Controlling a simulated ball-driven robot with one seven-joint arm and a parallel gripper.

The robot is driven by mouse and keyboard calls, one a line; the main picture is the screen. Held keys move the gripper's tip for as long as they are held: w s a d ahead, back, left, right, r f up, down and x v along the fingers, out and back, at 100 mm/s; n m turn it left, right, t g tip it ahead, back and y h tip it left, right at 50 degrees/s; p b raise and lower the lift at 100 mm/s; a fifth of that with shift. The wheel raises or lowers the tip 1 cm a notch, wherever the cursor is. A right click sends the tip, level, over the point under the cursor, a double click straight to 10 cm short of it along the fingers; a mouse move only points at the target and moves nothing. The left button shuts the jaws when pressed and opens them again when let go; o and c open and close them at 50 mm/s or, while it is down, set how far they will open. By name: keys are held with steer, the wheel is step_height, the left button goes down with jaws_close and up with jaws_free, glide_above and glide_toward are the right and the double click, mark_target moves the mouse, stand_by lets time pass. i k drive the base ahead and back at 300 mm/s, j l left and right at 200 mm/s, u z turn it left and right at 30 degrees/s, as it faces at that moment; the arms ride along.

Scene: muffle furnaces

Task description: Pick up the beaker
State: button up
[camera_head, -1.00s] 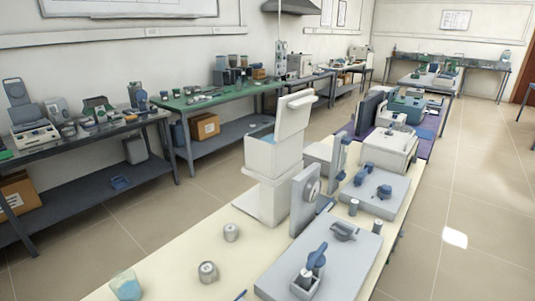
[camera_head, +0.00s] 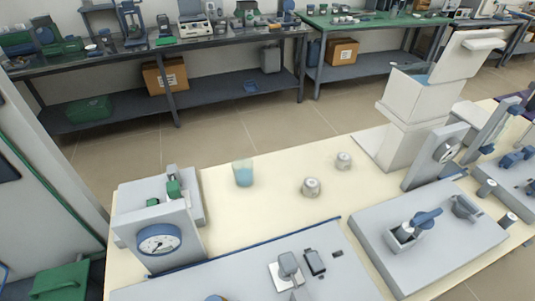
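A clear beaker (camera_head: 243,173) with blue-green contents stands upright on the cream tabletop (camera_head: 262,205), left of the middle in the head view. Nothing touches it. My gripper is not in view.
Two small metal weights (camera_head: 311,187) stand right of the beaker. A device with a round dial (camera_head: 158,239) is to its left, and a tall white apparatus (camera_head: 409,120) is to the right. A grey panel (camera_head: 300,268) covers the front. Benches with equipment line the back wall.

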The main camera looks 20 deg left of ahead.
mark_target(242, 166)
steer(key=l+u, duration=0.15)
steer(key=u, duration=0.3)
steer(key=i+l+u, duration=0.1)
steer(key=u, duration=0.35)
